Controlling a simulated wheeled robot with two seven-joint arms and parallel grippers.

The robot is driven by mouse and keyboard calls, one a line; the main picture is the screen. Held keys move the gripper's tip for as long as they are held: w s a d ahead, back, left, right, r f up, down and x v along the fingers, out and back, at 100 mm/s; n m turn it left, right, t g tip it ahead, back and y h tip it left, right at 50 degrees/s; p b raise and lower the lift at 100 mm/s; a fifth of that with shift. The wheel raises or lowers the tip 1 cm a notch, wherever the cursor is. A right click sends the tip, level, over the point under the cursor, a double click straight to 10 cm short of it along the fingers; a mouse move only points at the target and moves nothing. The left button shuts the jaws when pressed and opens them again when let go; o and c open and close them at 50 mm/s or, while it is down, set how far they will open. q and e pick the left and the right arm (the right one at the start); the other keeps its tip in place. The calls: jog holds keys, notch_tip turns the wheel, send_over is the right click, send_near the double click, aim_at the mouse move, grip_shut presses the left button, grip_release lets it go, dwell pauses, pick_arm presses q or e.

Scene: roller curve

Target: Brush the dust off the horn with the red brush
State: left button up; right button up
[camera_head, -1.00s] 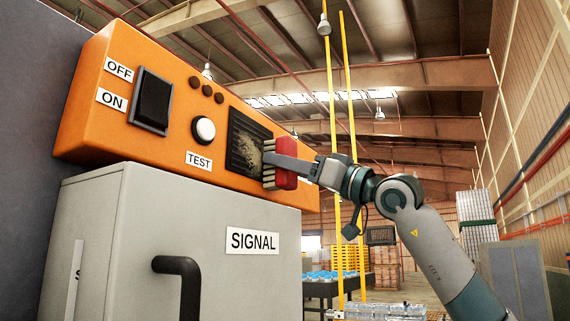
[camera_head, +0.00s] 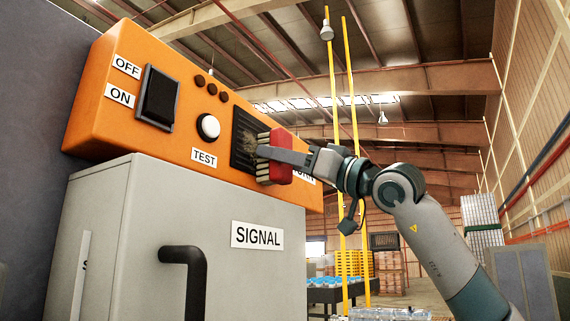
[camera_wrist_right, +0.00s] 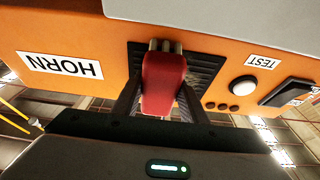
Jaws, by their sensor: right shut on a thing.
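The horn is a dark square grille (camera_head: 240,134) in the orange panel, with tan dust on its visible part. It also shows in the wrist view (camera_wrist_right: 201,72), beside the HORN label (camera_wrist_right: 60,66). My right gripper (camera_head: 268,153) is shut on the red brush (camera_head: 281,160). The brush has a red body and pale bristles that face the grille. It covers the grille's lower right part. In the wrist view the red brush (camera_wrist_right: 163,85) sits between the fingers, bristles at the grille; whether they touch is hard to tell. My left gripper is not in view.
The orange panel (camera_head: 95,105) also carries a black OFF/ON switch (camera_head: 158,97) and a white TEST button (camera_head: 208,127). Below it a grey SIGNAL cabinet (camera_head: 200,215) juts out with a black handle (camera_head: 190,270). The space right of the panel is open.

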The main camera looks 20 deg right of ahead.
jog(key=shift+a, duration=0.1)
dwell(0.3)
jog(key=shift+s+a+b, duration=0.8)
jog(key=shift+s+a, duration=0.4)
jog(key=shift+a, duration=0.25)
jog(key=shift+s+a+f+b, duration=0.1)
jog(key=shift+s+a+b, duration=0.3)
jog(key=shift+a, duration=0.1)
jog(key=shift+s+a+b, duration=0.35)
jog(key=shift+s+a, duration=0.4)
jog(key=shift+a, duration=0.25)
jog(key=shift+r+p, duration=0.6)
jog(key=shift+r, duration=0.1)
